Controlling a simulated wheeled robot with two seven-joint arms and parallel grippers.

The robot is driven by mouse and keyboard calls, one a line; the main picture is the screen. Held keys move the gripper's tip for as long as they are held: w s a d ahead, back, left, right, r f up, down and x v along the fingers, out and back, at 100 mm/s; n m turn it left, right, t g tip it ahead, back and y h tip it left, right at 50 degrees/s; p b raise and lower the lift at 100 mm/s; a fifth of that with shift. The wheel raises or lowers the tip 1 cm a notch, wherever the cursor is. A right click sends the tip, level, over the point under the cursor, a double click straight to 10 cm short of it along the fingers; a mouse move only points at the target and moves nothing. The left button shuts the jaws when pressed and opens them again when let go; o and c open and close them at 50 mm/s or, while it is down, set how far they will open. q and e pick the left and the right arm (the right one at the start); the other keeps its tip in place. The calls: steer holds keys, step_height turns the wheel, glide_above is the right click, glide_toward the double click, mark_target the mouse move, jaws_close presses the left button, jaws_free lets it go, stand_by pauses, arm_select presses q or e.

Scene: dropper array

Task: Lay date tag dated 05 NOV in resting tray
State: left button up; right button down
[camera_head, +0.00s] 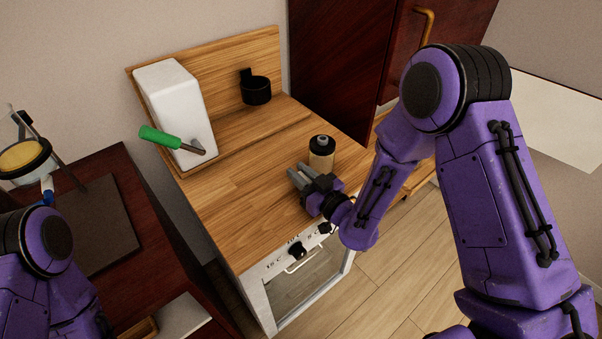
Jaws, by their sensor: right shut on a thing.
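My right gripper (297,173) is low over the wooden counter (235,185), just left of a jar with a black top (321,153). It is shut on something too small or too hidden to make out. No date tag and no 05 NOV lettering can be read in this view. No tray can be told for sure as the resting tray. My left arm shows at the lower left, but its gripper is not in view.
A black cup (256,90) is at the back. An oven (305,275) is below the counter. A dark cabinet (100,215) stands left. The counter's middle is clear.

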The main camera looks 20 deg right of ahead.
steer(key=shift+s+f+b, duration=0.1)
steer(key=shift+f+b, duration=0.05)
steer(key=shift+b, duration=0.15)
steer(key=c, duration=1)
jaws_free()
